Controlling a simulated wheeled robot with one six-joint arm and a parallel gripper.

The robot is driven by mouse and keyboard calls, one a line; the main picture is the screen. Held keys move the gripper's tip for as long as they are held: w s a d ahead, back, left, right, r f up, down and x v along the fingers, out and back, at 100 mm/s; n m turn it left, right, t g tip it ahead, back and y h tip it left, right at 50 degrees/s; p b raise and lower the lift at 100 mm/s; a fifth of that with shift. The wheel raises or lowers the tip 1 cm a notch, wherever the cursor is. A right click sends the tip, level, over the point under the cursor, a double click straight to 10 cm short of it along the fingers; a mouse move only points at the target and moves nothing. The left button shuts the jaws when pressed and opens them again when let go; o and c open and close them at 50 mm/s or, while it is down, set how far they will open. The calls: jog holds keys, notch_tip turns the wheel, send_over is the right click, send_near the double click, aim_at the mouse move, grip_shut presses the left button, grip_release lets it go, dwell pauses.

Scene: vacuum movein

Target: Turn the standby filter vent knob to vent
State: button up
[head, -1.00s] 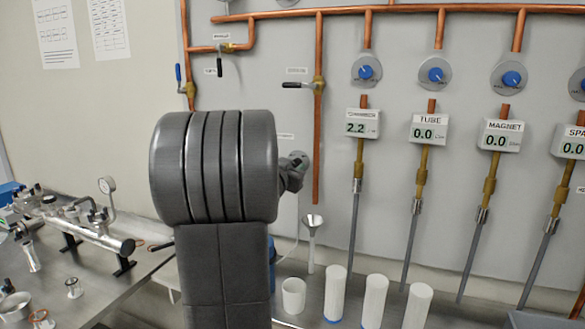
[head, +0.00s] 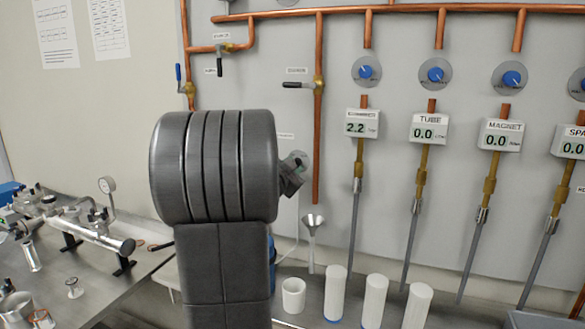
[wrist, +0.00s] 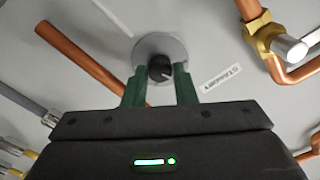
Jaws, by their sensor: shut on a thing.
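The standby knob (wrist: 160,66) is small and black, with a pale pointer line on a round grey plate (wrist: 152,43) on the wall. A label reading STANDBY (wrist: 220,76) is beside it. My gripper (wrist: 159,72) has its two green fingers on either side of the knob, shut on it.
Copper pipes (head: 318,140) run along the wall near my arm. A funnel (head: 312,222) and several white cylinders (head: 374,300) stand below to the right. Gauges such as the TUBE display (head: 429,126) hang on the right. A steel bench (head: 130,285) with vacuum fittings is at left.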

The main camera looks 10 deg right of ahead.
jog(key=m+b, duration=0.3)
jog(key=m, duration=0.9)
jog(key=shift+m, duration=0.4)
dwell(0.3)
jog(key=o, duration=1)
jog(key=shift+b, duration=0.3)
jog(key=v, duration=1.4)
jog(key=shift+b, duration=0.4)
